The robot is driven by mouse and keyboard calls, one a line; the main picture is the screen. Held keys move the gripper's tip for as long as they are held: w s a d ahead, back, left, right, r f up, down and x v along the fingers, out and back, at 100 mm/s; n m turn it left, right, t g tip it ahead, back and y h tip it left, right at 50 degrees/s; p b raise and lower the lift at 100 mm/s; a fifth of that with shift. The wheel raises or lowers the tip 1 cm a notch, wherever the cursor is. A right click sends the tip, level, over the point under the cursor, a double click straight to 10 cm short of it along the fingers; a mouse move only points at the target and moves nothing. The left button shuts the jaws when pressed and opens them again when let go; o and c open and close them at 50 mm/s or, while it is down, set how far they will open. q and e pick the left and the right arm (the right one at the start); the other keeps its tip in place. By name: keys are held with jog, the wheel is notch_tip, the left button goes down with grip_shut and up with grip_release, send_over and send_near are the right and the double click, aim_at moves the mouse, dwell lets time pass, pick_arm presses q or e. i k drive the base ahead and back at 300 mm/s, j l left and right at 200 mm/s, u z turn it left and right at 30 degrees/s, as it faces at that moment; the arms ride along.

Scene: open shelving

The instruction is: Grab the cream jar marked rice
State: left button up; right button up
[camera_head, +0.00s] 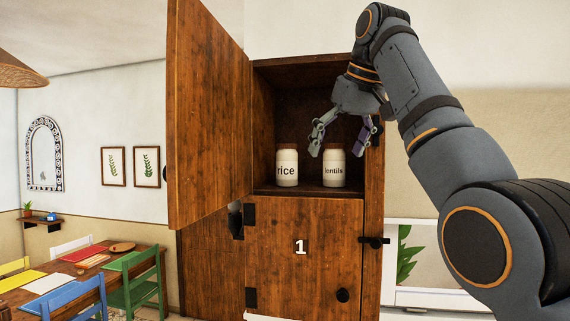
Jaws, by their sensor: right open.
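A cream jar marked rice (287,168) stands upright on the left of the open upper compartment of a wooden cabinet (270,222). A similar cream jar marked lentils (333,170) stands upright to its right, with a gap between them. My right gripper (337,147) is open, with its fingers pointing down in front of the compartment. Its fingers show near the top of the lentils jar and are apart from the rice jar; whether they touch the lentils jar, I cannot tell. My left gripper is not in view.
The upper cabinet door (207,115) stands open to the left. The lower door marked 1 (300,270) is shut, with a dark knob (342,295). A dining table (75,270) with coloured chairs is far left.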

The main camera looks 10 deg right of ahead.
aim_at(287, 172)
jog(key=i+j, duration=0.25)
jog(key=i, duration=0.15)
jog(key=i+j+z, duration=0.1)
jog(key=i+j, duration=0.15)
jog(key=i, duration=0.15)
